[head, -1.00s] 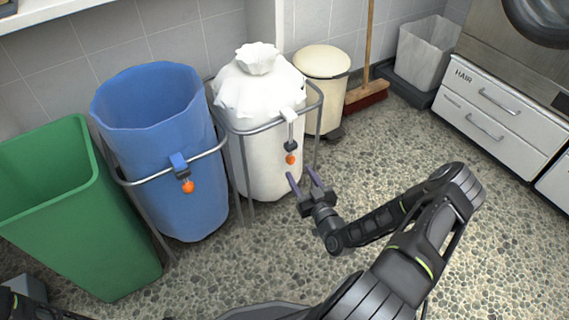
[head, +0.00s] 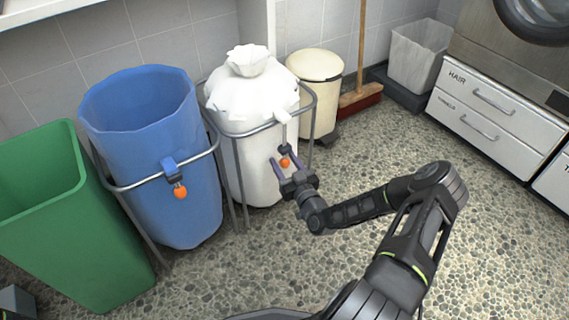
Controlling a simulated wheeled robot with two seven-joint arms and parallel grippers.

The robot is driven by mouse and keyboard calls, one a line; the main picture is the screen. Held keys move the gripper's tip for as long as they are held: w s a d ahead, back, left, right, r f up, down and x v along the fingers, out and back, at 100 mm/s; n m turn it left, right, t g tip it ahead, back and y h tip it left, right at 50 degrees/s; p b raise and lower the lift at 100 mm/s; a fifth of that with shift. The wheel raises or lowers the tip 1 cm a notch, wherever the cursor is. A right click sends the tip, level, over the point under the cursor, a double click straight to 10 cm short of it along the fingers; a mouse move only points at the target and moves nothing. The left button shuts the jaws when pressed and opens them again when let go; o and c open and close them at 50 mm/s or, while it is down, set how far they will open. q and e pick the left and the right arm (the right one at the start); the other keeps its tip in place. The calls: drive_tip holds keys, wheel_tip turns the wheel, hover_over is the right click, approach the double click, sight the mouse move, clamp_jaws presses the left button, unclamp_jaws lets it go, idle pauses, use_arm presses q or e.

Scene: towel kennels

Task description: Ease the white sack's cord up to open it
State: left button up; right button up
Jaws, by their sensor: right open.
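The white sack (head: 243,103) hangs in a grey metal frame (head: 238,170), its top gathered shut in a ruffle. Its cord (head: 284,138) hangs down the front from a white tab and ends in an orange bead (head: 285,163). My right gripper (head: 287,167) is open at the bead, with one finger on each side of it in this view. Whether the fingers touch the bead cannot be told. My left gripper is not in view.
An open blue sack (head: 150,130) with its own orange bead (head: 180,192) stands left of the white one. A green bin (head: 75,225) is further left. A cream pedal bin (head: 316,70) and a broom (head: 360,95) stand behind. The pebbled floor at right is clear.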

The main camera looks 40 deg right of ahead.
drive_tip(key=shift+c, duration=0.4)
clamp_jaws()
idle(0.9)
